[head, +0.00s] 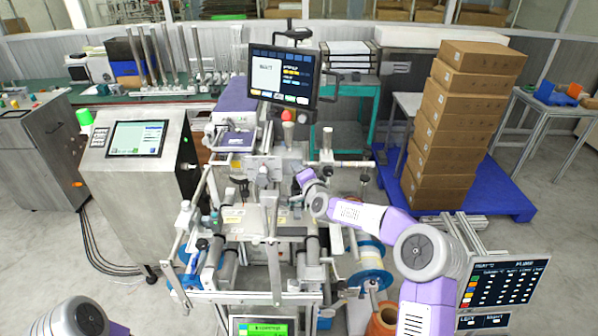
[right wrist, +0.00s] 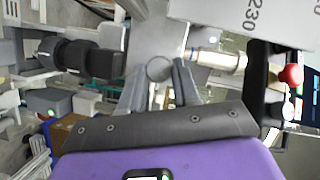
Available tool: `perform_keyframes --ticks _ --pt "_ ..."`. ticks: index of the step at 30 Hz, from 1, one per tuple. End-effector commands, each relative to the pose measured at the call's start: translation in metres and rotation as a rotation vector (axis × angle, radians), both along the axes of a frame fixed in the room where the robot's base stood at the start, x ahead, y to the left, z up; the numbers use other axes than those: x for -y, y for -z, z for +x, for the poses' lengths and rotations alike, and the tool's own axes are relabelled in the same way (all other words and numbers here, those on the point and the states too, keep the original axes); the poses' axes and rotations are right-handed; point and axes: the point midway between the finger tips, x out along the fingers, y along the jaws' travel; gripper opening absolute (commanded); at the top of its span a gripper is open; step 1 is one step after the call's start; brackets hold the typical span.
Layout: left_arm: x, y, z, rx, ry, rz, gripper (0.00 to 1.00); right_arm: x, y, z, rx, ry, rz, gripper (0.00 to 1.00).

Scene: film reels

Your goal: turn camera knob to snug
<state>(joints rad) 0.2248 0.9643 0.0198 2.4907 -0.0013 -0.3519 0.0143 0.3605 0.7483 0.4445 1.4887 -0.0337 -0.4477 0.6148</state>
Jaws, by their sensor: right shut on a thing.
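My right gripper (head: 294,190) reaches in from the right to the middle of the film machine (head: 262,215) in the head view. In the right wrist view my right gripper (right wrist: 159,82) has its two grey fingers on either side of a small round grey knob (right wrist: 158,68), shut on it. A black stepped cylinder (right wrist: 88,58), which looks like the camera, sticks out to the left of the knob. In the head view the knob is too small and covered to make out. My left gripper is out of view; only part of my left arm shows at the bottom left.
A monitor (head: 283,76) stands above the machine, with a red ball-topped part (right wrist: 291,75) near my right gripper. A control cabinet (head: 137,150) is on the left. Stacked cartons (head: 450,120) stand on a blue pallet (head: 505,190) at right.

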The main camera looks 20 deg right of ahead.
Motion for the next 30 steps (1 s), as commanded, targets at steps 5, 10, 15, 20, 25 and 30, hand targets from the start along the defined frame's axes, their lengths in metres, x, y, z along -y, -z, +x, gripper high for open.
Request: perform_keyframes --ticks 5,10,15,20,25,30 --pt "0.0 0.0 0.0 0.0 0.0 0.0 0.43 0.0 0.0 0.0 0.0 0.0 0.0 0.39" --pt "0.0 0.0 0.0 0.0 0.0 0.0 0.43 0.0 0.0 0.0 0.0 0.0 0.001 0.57" --pt "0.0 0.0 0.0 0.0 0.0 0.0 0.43 0.0 0.0 0.0 0.0 0.0 0.001 0.57" --pt "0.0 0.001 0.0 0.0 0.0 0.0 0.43 0.001 -0.001 -0.005 0.001 0.0 0.001 0.57" --pt "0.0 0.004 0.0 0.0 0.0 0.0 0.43 0.003 -0.003 -0.023 0.0 0.0 0.001 0.57" --pt "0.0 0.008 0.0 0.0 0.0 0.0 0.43 0.005 -0.006 -0.048 0.0 0.001 -0.001 0.57"
